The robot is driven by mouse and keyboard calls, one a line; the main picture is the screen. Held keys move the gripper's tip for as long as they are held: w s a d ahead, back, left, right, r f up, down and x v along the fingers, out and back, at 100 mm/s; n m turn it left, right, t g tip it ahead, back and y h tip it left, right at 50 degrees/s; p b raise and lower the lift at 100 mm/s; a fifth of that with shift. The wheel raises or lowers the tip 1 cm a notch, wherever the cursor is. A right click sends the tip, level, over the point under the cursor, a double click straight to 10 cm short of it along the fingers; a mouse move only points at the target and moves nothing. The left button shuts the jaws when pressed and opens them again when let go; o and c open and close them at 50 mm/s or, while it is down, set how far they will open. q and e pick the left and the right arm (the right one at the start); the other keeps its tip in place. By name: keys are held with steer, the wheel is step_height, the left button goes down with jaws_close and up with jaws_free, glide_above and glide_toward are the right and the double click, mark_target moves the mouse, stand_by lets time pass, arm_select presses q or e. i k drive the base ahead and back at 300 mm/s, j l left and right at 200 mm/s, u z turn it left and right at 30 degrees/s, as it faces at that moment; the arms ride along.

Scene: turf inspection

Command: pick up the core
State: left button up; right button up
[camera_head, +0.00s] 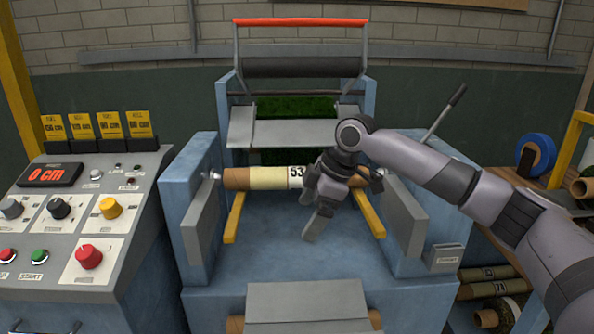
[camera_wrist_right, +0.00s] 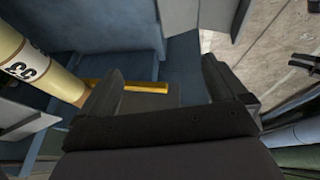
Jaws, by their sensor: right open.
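The core (camera_head: 258,178), a brown cardboard tube with a cream band marked 53, lies crosswise in the blue machine, between its side walls and above two yellow rails. My right gripper (camera_head: 318,210) is in front of its right half and hides part of it. In the right wrist view, the core (camera_wrist_right: 30,62) shows at the upper left, outside the jaws. The right gripper (camera_wrist_right: 162,82) is open there, with nothing between its fingers. My left gripper is not in view.
A control panel (camera_head: 88,215) with a 0 cm display stands left. The blue machine (camera_head: 275,255) has side walls, grey side plates and a red-topped roller frame (camera_head: 300,22). More tubes (camera_head: 490,288) lie on the lower right shelf, below a blue tape roll (camera_head: 537,150).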

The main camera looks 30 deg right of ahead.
mark_target(282, 177)
steer(key=i+l, duration=0.7)
